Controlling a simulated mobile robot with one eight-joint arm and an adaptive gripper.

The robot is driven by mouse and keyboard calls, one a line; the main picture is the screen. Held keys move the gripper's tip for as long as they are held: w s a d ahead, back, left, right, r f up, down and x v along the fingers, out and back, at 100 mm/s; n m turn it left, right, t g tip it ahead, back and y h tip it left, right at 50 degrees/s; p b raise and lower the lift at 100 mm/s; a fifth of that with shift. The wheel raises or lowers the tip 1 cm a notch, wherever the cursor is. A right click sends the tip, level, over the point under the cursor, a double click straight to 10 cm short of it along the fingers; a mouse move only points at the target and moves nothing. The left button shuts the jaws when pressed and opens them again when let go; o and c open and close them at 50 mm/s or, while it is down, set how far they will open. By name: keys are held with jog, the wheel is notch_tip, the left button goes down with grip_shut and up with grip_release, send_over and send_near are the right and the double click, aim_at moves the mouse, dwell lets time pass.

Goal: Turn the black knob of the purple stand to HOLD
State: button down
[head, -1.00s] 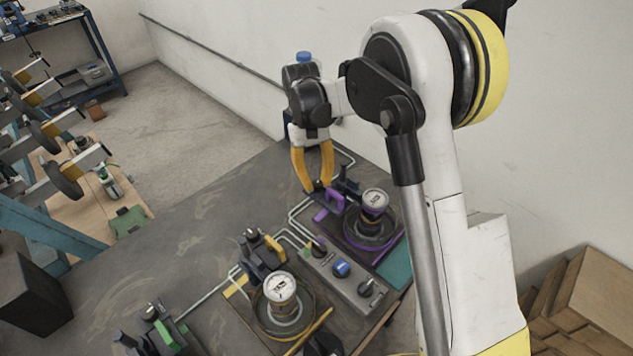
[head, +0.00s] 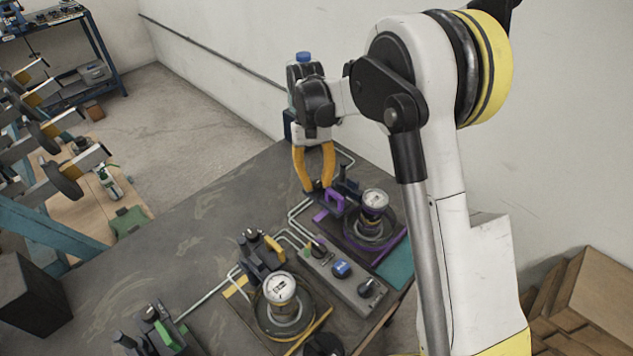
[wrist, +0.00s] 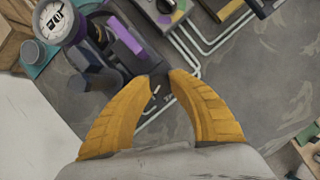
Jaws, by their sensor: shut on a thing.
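The purple stand stands at the far end of the dark table, with a purple lever handle (head: 334,202) and a round white-faced gauge (head: 375,198). In the wrist view its gauge (wrist: 54,20) is at top left and its purple handle (wrist: 125,37) is just above my fingers. My gripper (head: 318,187) has orange fingers pointing down behind the handle. In the wrist view my gripper (wrist: 160,80) is closed around the small black knob (wrist: 157,88), which shows a pale mark. The fingers hide part of the knob. I cannot read a HOLD label or tell the knob's setting.
A grey control box (head: 345,279) with several knobs stands between the purple stand and a yellow-handled stand with a gauge (head: 281,288). A green-handled device (head: 160,330) is at front left. Pale pipes (head: 207,296) run along the table.

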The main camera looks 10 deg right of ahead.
dwell(0.3)
jog(key=c, duration=1.2)
grip_release()
jog(key=shift+s, duration=0.1)
jog(key=shift+o, duration=0.2)
